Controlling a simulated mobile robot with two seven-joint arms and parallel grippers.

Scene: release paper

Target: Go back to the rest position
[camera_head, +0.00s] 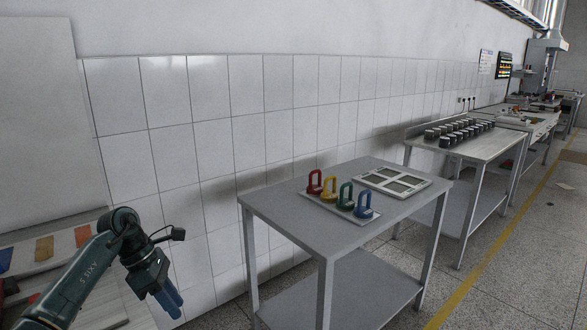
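My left arm comes in from the lower left, and its gripper (170,301) points down with blue fingers. The fingers show close side by side at a slant, so I cannot tell whether they are open or shut. I see nothing held between them. The gripper is in front of the tiled wall, left of and apart from the grey metal table (292,222). My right gripper is not in view.
On the grey table are a pale tray (329,208) with several coloured handled pieces and a white frame (393,182). A bench (478,148) with rows of dark cups stands beyond. A wooden surface (50,243) with coloured pieces is at left. Floor is open at right.

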